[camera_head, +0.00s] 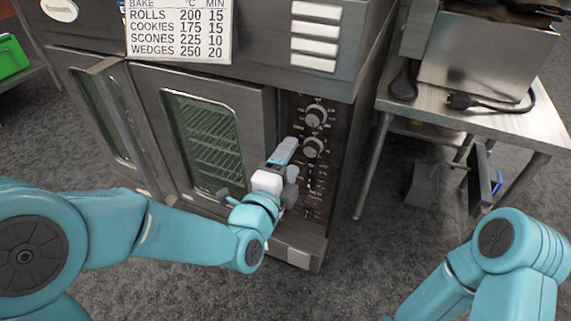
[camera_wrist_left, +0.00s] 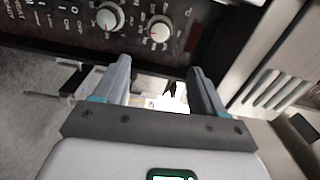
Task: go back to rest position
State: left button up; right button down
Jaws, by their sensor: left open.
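My left arm (camera_head: 185,235) comes in from the left, bent at the wrist. My left gripper (camera_head: 288,157) is in front of the oven's control panel (camera_head: 326,170), near the lower knob (camera_head: 313,148). In the left wrist view the left gripper (camera_wrist_left: 160,78) is open, with nothing held between its two grey fingers. Two knobs, one (camera_wrist_left: 110,17) and another (camera_wrist_left: 159,29), show beyond the fingers. Whether a finger touches the panel is unclear. My right arm (camera_head: 495,240) is bent at the lower right and its gripper is out of the picture.
The oven (camera_head: 255,95) has shut glass doors (camera_head: 205,140) and a baking chart (camera_head: 180,30) above. A steel table (camera_head: 460,115) with an appliance (camera_head: 485,60) and cable stands at right. Grey objects (camera_head: 425,183) are below it. Carpet (camera_head: 350,270) lies open in front.

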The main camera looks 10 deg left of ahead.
pick_arm(q)
jog(key=shift+s+a, duration=0.25)
jog(key=shift+s, duration=0.45)
jog(key=shift+a, duration=0.1)
